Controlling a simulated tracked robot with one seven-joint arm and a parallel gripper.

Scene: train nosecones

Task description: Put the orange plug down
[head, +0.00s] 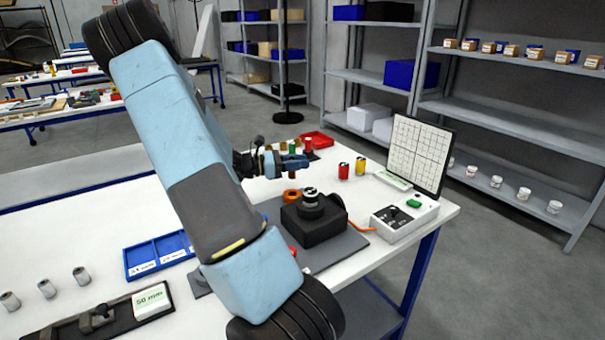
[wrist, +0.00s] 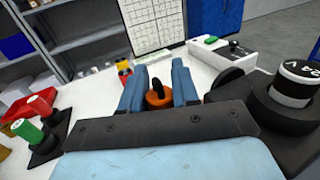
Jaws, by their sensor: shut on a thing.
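The orange plug (wrist: 158,98), with a dark top, sits between the two blue fingers of my gripper (wrist: 158,90) in the wrist view. My gripper is shut on it. In the head view my gripper (head: 296,161) is over the far part of the white table. An orange round piece (head: 291,196) shows just below it, beside a black block; I cannot tell there whether it is the held plug. The plug's underside is hidden, so I cannot tell whether it touches the table.
The black block (head: 313,222) with a round dark fitting stands close, on a grey mat. Red (head: 343,171) and yellow (head: 361,166) cylinders stand beyond the gripper. A white control box (head: 404,216) is at the right. A green plug (wrist: 27,131) and red tray (wrist: 30,106) lie left.

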